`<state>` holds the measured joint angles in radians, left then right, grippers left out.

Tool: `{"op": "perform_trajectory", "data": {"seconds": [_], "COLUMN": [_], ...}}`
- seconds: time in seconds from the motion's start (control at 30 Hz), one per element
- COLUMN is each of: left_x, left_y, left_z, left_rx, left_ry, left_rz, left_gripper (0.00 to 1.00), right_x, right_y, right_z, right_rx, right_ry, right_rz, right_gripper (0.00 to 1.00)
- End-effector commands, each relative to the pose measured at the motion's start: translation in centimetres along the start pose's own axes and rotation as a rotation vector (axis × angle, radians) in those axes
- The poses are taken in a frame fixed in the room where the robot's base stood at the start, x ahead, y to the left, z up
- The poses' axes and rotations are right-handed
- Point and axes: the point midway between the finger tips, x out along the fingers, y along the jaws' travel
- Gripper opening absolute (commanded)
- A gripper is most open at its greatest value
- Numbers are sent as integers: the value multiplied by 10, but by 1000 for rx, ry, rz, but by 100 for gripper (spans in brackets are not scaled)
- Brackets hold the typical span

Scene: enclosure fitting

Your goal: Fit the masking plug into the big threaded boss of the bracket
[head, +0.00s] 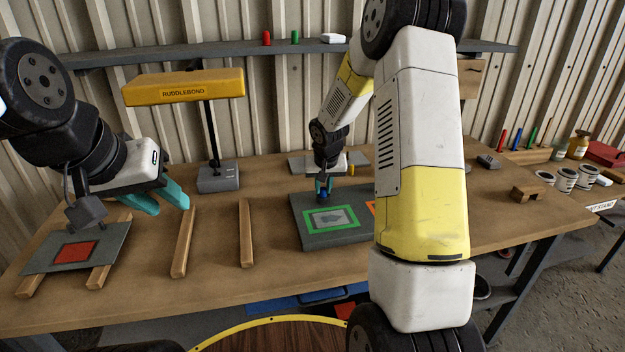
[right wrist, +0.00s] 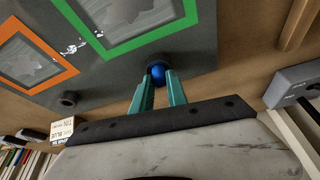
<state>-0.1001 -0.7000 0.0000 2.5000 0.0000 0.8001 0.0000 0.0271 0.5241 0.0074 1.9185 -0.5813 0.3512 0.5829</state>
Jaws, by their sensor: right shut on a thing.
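My right gripper (head: 324,188) points down at the far edge of a dark grey board (head: 318,239). Its teal fingers are shut on a small round blue plug (right wrist: 157,75), also seen in the head view (head: 323,196). In the right wrist view the plug is at a dark ring on the board; whether it sits in it or just above it I cannot tell. Another dark ring (right wrist: 68,99) beside the orange frame looks empty. A grey shape (head: 331,218) lies inside the green frame; I cannot clearly make out the bracket or its boss. My left gripper (head: 166,198) is open and empty.
A grey plate with a red square (head: 75,252) rests on wooden rails at the left. Two more rails (head: 183,242) (head: 246,233) lie mid-table. A yellow lamp (head: 185,88) stands behind. Pots (head: 565,178) stand at the right. My right arm hides part of the board.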

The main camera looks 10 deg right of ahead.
Motion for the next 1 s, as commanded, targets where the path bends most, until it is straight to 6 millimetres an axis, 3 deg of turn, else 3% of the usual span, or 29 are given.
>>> {"op": "perform_trajectory", "data": {"seconds": [0.1, 0.13, 0.23, 0.53, 0.67, 1.0], "left_x": [0, 0, 0, 0, 0, 0], "left_y": [0, 0, 0, 0, 0, 0], "left_z": [0, 0, 0, 0, 0, 0], "left_rx": [0, 0, 0, 0, 0, 0], "left_ry": [0, 0, 0, 0, 0, 0], "left_rz": [0, 0, 0, 0, 0, 0], "left_gripper": [36, 36, 36, 36, 36, 36], "right_x": [3, 3, 3, 2, -7, -76], "right_y": [-1, -1, 0, 0, 1, 0], "right_z": [2, 1, 1, 1, -1, -1], "right_rx": [-1, -1, 0, 0, 1, 2], "right_ry": [-1, 0, 0, 0, 2, 5], "right_rz": [-1, -1, -1, 0, 1, 0], "right_gripper": [0, 22, 40, 40, 40, 40]}}
